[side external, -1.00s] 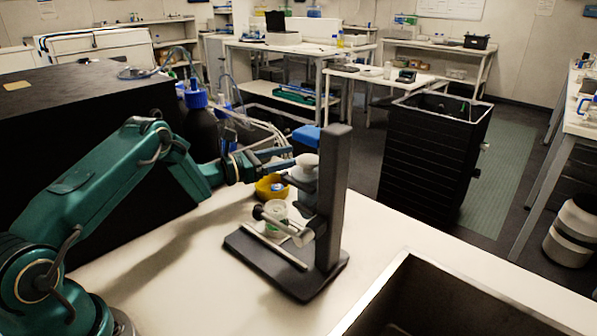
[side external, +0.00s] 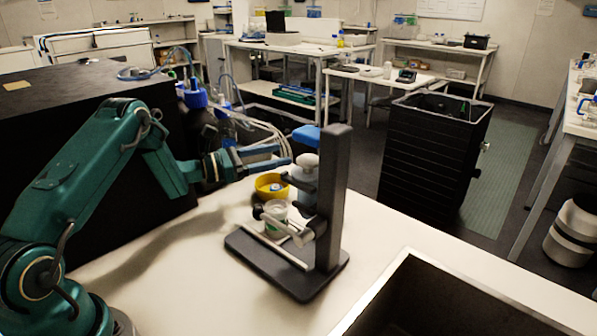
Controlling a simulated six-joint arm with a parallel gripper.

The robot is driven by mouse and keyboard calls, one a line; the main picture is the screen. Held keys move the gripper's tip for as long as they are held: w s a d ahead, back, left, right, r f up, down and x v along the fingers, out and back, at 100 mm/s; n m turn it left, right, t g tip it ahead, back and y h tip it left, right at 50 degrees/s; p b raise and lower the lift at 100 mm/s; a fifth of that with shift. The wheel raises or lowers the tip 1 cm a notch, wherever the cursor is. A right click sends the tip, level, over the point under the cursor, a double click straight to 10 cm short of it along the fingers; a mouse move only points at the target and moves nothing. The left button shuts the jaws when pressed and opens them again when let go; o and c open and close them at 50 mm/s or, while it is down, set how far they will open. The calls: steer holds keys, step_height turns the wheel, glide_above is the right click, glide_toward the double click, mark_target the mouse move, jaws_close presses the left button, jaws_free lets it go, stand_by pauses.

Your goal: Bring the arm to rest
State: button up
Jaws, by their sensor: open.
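My gripper (side external: 272,158) is open, with its two blue fingers apart and nothing seen between them. It is in the air above the bench, to the left of the dark stand (side external: 332,195) and behind and above the yellow bowl (side external: 267,192). The stand is upright on the bench and carries a blue part (side external: 306,135) and a white knob (side external: 308,161). A small clear jar with a green label (side external: 276,213) sits at the stand's lower arm.
A black box (side external: 60,130) stands behind my arm, and a dark bottle with a blue cap (side external: 195,98) is beside it. The bench top (side external: 180,290) is clear in front. A sink (side external: 430,295) opens at the lower right.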

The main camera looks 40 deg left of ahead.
steer(key=s+d+r+m+g, duration=0.2)
steer(key=s+d+r+m, duration=0.1)
steer(key=d+r+m, duration=0.2)
steer(key=s+d+r+m+g, duration=0.2)
steer(key=d+r+m, duration=0.4)
steer(key=r+m, duration=0.3)
steer(key=s+d+r+m+g, duration=0.3)
steer(key=d+r+m, duration=0.3)
steer(key=m, duration=0.4)
steer(key=shift+s+d+r+m, duration=0.1)
steer(key=shift+s+r+m, duration=0.25)
steer(key=shift+s, duration=0.25)
steer(key=s+a+f+m+g+y, duration=0.1)
steer(key=s+f+m+g+y, duration=0.1)
steer(key=s+f, duration=0.5)
steer(key=s+a+f+m+g+y, duration=0.1)
steer(key=s+f+m+y, duration=0.3)
steer(key=s, duration=1)
step_height(320, 180, down, 4)
steer(key=shift+s+a+r+g+y, duration=0.15)
steer(key=shift+s+r+g+y, duration=0.1)
steer(key=shift+g+y, duration=0.25)
